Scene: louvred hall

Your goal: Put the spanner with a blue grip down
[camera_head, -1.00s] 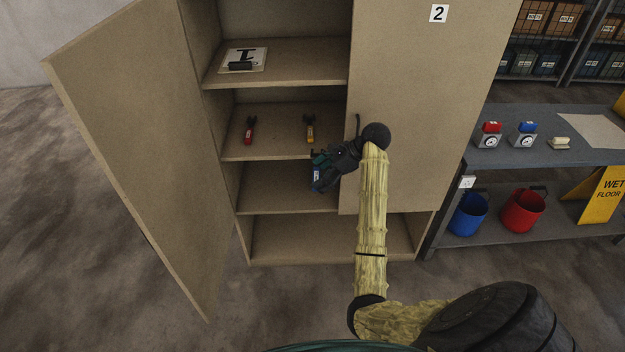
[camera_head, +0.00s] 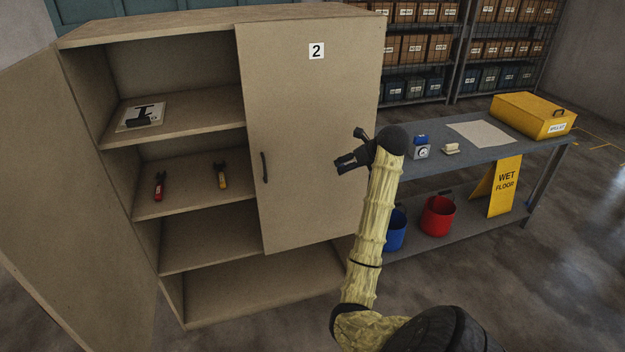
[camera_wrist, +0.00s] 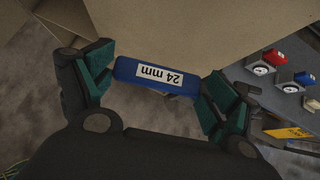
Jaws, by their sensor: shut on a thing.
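The spanner with a blue grip (camera_wrist: 155,75) shows in the wrist view, with a white label reading "24 mm". My gripper (camera_wrist: 153,88) is shut on it, with green-padded fingers at both ends of the blue grip. In the head view my gripper (camera_head: 348,162) is in front of the right edge of the cabinet's shut door, to the right of the door handle. The spanner cannot be made out in the head view.
The cabinet marked 2 (camera_head: 316,130) has its left door (camera_head: 70,200) open. Its shelves hold a red-gripped tool (camera_head: 159,186), a yellow-gripped tool (camera_head: 221,176) and a board (camera_head: 141,117). At right, a grey bench (camera_head: 480,137) bears a gauge with a blue block (camera_head: 421,147), a yellow case (camera_head: 533,114) and a sheet.

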